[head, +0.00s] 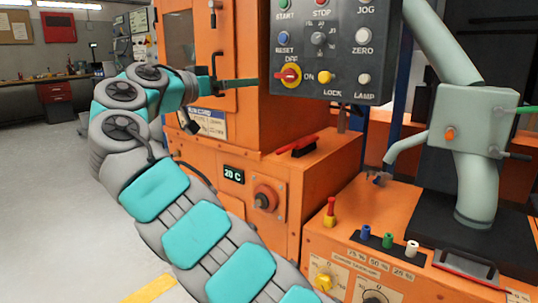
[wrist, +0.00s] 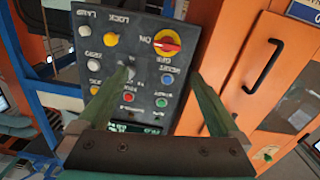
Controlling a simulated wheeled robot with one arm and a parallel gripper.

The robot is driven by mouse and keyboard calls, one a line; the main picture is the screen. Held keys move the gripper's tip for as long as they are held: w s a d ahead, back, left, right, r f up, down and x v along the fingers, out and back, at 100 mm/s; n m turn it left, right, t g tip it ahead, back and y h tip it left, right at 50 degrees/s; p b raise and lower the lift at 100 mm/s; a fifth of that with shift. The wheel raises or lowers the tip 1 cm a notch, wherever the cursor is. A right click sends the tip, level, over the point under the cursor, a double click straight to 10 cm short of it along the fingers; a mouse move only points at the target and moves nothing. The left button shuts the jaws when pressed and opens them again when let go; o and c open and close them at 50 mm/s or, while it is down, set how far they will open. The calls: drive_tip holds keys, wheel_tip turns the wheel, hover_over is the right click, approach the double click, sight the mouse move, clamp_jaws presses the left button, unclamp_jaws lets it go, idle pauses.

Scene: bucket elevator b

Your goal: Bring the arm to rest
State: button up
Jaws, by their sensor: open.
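My arm (head: 185,210) reaches up from the bottom of the head view and bends back at the upper left. My gripper (head: 258,82) points right, its green fingers level with the lower left of the grey control panel (head: 330,75). In the wrist view my gripper (wrist: 160,72) is open, with its two green fingers apart and nothing between them. The panel (wrist: 133,75) is upside down there, behind the fingers. Whether a fingertip touches the panel cannot be told. Its red and yellow OFF/ON switch (head: 290,75) also shows in the wrist view (wrist: 167,42).
The orange machine cabinet (head: 235,125) stands close behind my gripper; its black door handle (wrist: 262,66) sticks out. An orange console (head: 350,235) with knobs and a grey-green pipe housing (head: 470,120) stand at the right. The floor (head: 50,180) at the left is clear.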

drive_tip(key=s+d+f+n+g+h, duration=0.1)
drive_tip(key=d+f+g, duration=0.2)
drive_tip(key=d, duration=0.7)
drive_tip(key=s+d+f+n+g, duration=0.1)
drive_tip(key=d+f+n+g, duration=0.15)
drive_tip(key=d, duration=0.65)
drive_tip(key=s+d+f+g+y, duration=0.4)
drive_tip(key=s+d+f+g, duration=0.2)
drive_tip(key=s+d+f, duration=0.9)
drive_tip(key=s+a+f+n+g+y, duration=0.1)
drive_tip(key=s+a+f+y, duration=0.3)
drive_tip(key=s+f, duration=0.7)
drive_tip(key=s+a+f+n+g+y, duration=0.2)
drive_tip(key=s+a+f, duration=0.5)
drive_tip(key=s+f, duration=0.5)
drive_tip(key=s+g+y, duration=0.1)
drive_tip(key=s+y, duration=0.1)
drive_tip(key=s, duration=0.5)
drive_tip(key=shift+f+n, duration=0.1)
drive_tip(key=shift+n, duration=0.15)
drive_tip(key=shift+c, duration=0.2)
